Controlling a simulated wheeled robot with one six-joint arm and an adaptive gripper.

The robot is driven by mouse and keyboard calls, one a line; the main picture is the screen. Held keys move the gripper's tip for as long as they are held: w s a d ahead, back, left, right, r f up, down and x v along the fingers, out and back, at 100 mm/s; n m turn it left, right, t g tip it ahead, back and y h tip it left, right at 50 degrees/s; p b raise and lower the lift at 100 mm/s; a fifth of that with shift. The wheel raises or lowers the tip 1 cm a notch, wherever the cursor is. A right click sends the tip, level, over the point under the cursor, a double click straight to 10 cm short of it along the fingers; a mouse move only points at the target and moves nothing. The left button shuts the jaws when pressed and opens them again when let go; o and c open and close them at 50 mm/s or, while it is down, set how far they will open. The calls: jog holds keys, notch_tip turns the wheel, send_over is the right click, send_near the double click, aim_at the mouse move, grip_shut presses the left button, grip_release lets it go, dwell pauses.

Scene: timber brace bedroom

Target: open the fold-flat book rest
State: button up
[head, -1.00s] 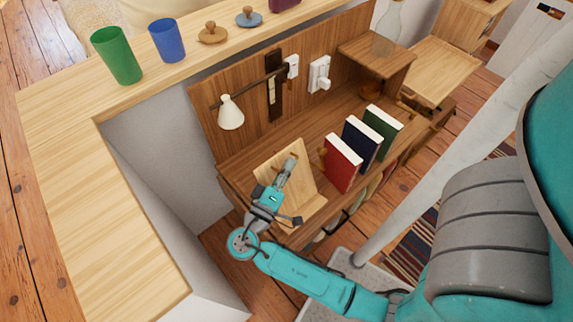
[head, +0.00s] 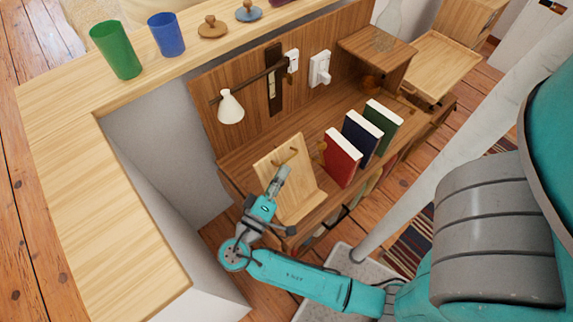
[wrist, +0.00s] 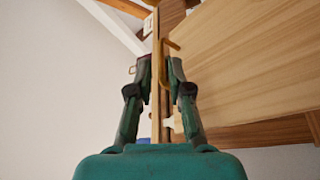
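The book rest (head: 272,163) is pale wood and stands on the brown desk, with a tilted upper panel and a lower panel in front. A small brass handle (head: 287,157) sits on its upper panel. My gripper (head: 283,172) is in front of the book rest, its tips just below the handle in the head view. In the wrist view my gripper (wrist: 159,62) has its two fingers apart, with nothing clearly held. The brass handle (wrist: 174,46) shows just past the right fingertip. The wide pale panel (wrist: 245,60) fills the right side there.
Red (head: 342,157), blue (head: 361,138) and green (head: 382,122) books stand right of the book rest. A white lamp (head: 230,107) hangs from the back panel. A pale ledge (head: 75,150) with cups runs along the left and back. A glass (head: 388,28) stands on the raised shelf.

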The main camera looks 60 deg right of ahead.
jog(key=shift+s+a+f, duration=0.1)
jog(key=shift+a+f, duration=0.05)
jog(key=shift+a, duration=0.7)
jog(key=shift+s+a+f, duration=0.1)
jog(key=shift+a+f, duration=0.05)
jog(key=shift+a, duration=0.7)
